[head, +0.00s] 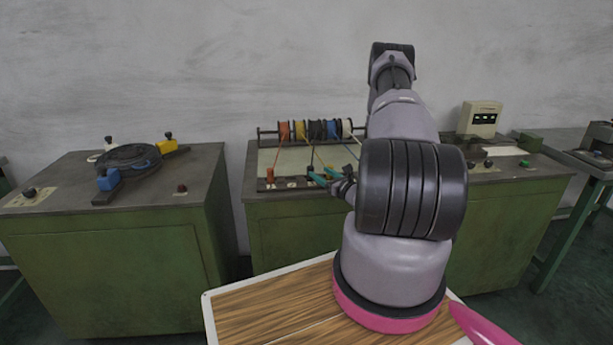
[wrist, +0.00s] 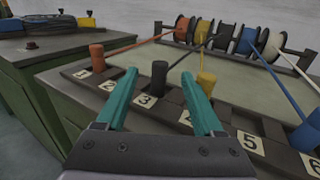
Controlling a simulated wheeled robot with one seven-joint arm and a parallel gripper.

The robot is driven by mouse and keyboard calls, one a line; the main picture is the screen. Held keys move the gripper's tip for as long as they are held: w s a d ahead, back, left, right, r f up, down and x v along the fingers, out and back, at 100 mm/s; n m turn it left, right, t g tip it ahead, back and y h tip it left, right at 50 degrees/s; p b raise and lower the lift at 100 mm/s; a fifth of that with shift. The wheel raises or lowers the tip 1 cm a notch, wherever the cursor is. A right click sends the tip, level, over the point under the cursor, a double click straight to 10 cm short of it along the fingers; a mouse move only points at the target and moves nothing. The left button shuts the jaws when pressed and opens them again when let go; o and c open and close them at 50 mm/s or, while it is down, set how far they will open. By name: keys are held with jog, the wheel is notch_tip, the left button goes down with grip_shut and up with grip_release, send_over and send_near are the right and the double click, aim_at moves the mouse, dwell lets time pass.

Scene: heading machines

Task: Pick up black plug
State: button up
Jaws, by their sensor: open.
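The black plug (wrist: 158,78) stands upright by the number 3 label on the numbered rail, and a dark wire runs from it to a spool. My gripper (wrist: 160,88) is open, its two teal fingers on either side of the black plug in the wrist view. I cannot tell whether the fingers touch it. In the head view my gripper (head: 325,176) is over the front edge of the middle bench, and the black plug is hard to make out there.
An orange plug (wrist: 97,57) stands left of the black one, a yellow plug (wrist: 205,82) right of it, and a blue plug (wrist: 305,135) farther right. Several wire spools (head: 316,130) stand behind. A green cabinet (head: 110,240) with a dark top is at left.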

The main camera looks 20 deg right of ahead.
aim_at(313, 169)
jog(key=w, duration=0.2)
jog(key=w+a, duration=0.1)
jog(key=w, duration=0.4)
jog(key=shift+w+a+f, duration=0.15)
jog(key=shift+f, duration=0.1)
grip_shut()
